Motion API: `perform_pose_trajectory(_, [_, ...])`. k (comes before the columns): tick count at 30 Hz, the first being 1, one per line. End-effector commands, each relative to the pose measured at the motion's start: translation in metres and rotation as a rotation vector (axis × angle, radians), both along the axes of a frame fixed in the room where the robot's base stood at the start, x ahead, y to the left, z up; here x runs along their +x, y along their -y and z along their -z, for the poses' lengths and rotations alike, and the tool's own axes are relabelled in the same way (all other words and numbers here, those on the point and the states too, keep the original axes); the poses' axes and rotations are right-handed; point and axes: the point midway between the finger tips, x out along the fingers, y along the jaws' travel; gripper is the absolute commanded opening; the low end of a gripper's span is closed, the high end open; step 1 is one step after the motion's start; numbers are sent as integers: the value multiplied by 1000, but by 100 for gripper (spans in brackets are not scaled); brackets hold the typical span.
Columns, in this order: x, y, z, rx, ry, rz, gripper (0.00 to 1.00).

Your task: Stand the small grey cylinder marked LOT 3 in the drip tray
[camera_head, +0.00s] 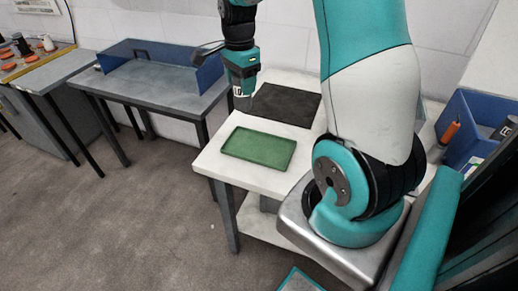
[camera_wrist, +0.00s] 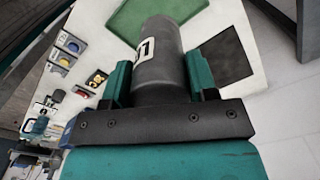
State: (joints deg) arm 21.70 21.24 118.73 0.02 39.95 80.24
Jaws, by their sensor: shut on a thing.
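The grey cylinder (camera_wrist: 161,62) is held between the two fingers of my gripper (camera_wrist: 160,80) in the wrist view. It has a white label with dark marking, seen at an angle and not readable. In the head view the cylinder (camera_head: 242,104) hangs below my gripper (camera_head: 241,92), over the back left part of the white table. The green drip tray (camera_head: 258,148) lies flat and empty on that table, nearer to the head camera than the cylinder. In the wrist view part of the tray (camera_wrist: 125,22) shows beyond the cylinder.
A dark mat (camera_head: 285,103) lies on the white table (camera_head: 212,158) behind the tray. A grey bench with blue walls (camera_head: 150,85) stands to the left. A blue bin (camera_head: 470,125) with an orange-handled tool is at the right. My arm covers the table's right side.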

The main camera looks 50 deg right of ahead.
Motion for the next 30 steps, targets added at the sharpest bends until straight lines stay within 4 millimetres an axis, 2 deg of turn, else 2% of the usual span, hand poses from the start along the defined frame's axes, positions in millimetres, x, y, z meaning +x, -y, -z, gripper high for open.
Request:
perform_pose_trajectory(3, [-15, 21, -21, -1, 5, 278, 14])
perform_pose_trajectory(6, [-23, 30, -31, 0, 3, 433, 14])
perform_pose_trajectory(9, [-29, 35, -34, 1, -1, 515, 14])
perform_pose_trajectory(11, [-30, 36, -28, 1, -3, 534, 14])
perform_pose_trajectory(14, [-31, 35, -7, 2, -9, 541, 14])
perform_pose_trajectory(24, [-31, 35, 86, 2, -9, 537, 14])
perform_pose_trajectory(27, [-30, 35, 106, 2, -6, 536, 14])
perform_pose_trajectory(30, [-30, 35, 118, 1, -2, 536, 14])
